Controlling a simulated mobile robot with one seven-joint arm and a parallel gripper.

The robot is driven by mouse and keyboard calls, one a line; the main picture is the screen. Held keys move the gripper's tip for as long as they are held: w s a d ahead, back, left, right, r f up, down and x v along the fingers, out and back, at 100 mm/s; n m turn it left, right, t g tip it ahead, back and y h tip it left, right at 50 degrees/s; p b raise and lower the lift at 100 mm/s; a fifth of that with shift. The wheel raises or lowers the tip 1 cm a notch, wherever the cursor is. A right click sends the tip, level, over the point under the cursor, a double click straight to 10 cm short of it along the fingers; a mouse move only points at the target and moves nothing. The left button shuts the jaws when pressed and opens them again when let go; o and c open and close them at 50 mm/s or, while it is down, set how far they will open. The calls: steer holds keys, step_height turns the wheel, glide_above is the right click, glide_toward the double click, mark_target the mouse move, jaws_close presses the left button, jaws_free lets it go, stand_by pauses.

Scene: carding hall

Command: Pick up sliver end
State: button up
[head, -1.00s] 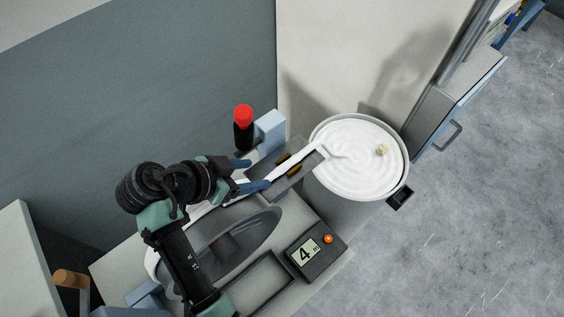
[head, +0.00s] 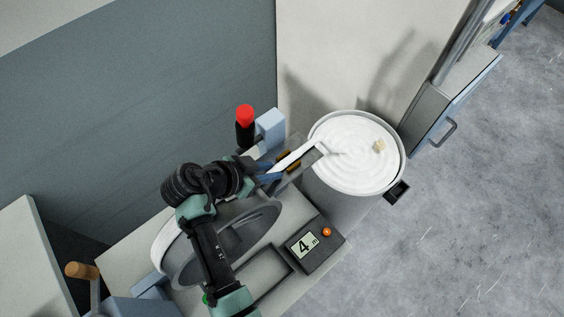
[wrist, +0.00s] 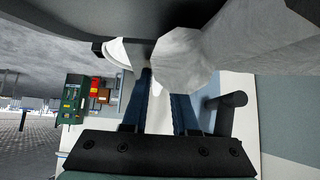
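The white sliver (head: 305,154) runs through a small grey guide to a round can (head: 317,182) of coiled sliver. In the wrist view a thick pale piece (wrist: 185,62), which looks like the sliver's end, looms close ahead of the fingers. My gripper (head: 279,166) is at the sliver beside the guide, its blue fingers pointing right. My arm hides part of the sliver's run toward the wheel.
A grey wheel (head: 262,222) with white on its rim lies under my arm. A display box reading 4 (head: 316,245) stands front right. A red-topped black post (head: 245,128) and a light blue block (head: 270,128) stand close behind my gripper. A small beige piece (head: 379,146) lies on the coils.

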jaws_close()
steer(key=shift+r, duration=0.2)
